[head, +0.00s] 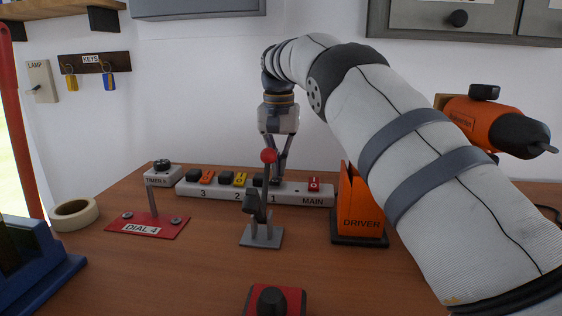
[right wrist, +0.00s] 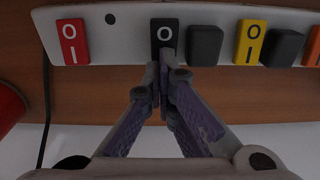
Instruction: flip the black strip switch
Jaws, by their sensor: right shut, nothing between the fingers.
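The white power strip (head: 320,197) lies along the back of the table, with coloured switches and the label MAIN at its right end. Its black switch (right wrist: 165,30), marked O at the visible end, sits between the red switch (right wrist: 72,40) and a black plug (right wrist: 205,45). My right gripper (right wrist: 162,76) is shut and empty. In the right wrist view its fingertips overlap the lower end of the black switch; I cannot tell whether they touch it. In the head view the right gripper (head: 279,172) points down at the strip, partly hidden by a lever. My left gripper is out of view.
A red-knobbed lever (head: 268,157) stands in front of the strip. The orange DRIVER holder (head: 360,215) is close on the right. A red DIAL 4 plate (head: 160,222), a timer box (head: 162,175) and a tape roll (head: 75,214) lie left. A red box (head: 290,302) is at the front.

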